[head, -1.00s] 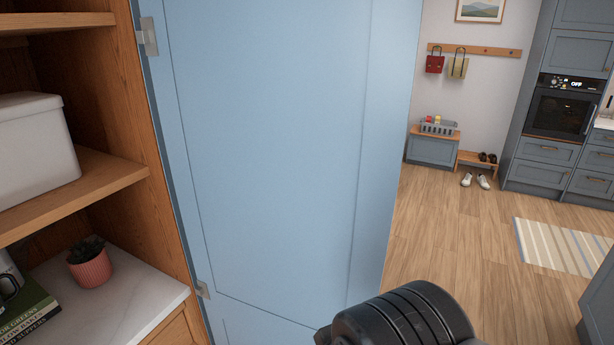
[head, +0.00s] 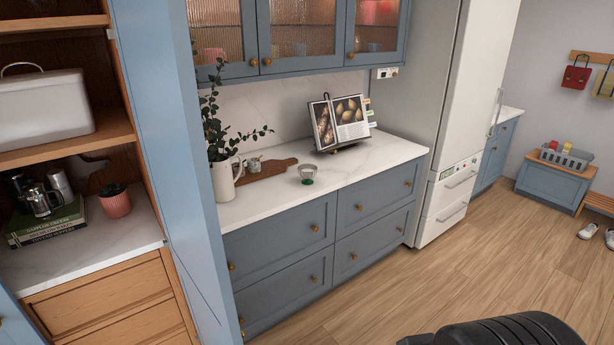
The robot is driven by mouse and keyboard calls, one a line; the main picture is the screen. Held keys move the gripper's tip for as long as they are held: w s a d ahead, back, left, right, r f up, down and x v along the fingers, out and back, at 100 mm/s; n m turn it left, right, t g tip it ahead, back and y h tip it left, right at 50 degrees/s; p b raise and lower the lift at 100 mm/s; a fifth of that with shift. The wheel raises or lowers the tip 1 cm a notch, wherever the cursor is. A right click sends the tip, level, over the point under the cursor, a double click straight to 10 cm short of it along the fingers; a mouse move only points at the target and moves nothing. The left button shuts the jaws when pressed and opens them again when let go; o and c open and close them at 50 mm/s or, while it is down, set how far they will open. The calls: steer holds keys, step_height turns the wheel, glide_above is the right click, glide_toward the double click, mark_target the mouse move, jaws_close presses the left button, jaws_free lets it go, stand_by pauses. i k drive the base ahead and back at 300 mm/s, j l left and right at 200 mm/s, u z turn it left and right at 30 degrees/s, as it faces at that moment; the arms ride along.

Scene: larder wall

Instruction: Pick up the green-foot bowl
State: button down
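A small clear bowl with a green foot (head: 307,174) stands on the white marble counter (head: 375,163) in the head view. It is upright, to the right of a wooden board and in front of an open cookbook. Only a dark rounded part of my own arm shows at the bottom right edge. My gripper is not in view.
A white jug with leafy stems (head: 224,178), a wooden board (head: 266,170) and a cookbook on a stand (head: 342,122) share the counter. A blue door (head: 170,150) stands edge-on at the left. Glass-front cabinets (head: 285,37) hang above. Wooden floor (head: 470,262) is clear in front.

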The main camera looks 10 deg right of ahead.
mark_target(308, 175)
steer(key=i+l+u, duration=0.25)
steer(key=i+l, duration=0.15)
steer(key=i, duration=0.35)
steer(key=i+l+u, duration=0.25)
steer(key=i+l, duration=0.3)
steer(key=i+l+u, duration=0.25)
steer(key=i+l, duration=0.45)
steer(key=i+l+u, duration=0.25)
steer(key=i+l, duration=0.4)
steer(key=l, duration=0.15)
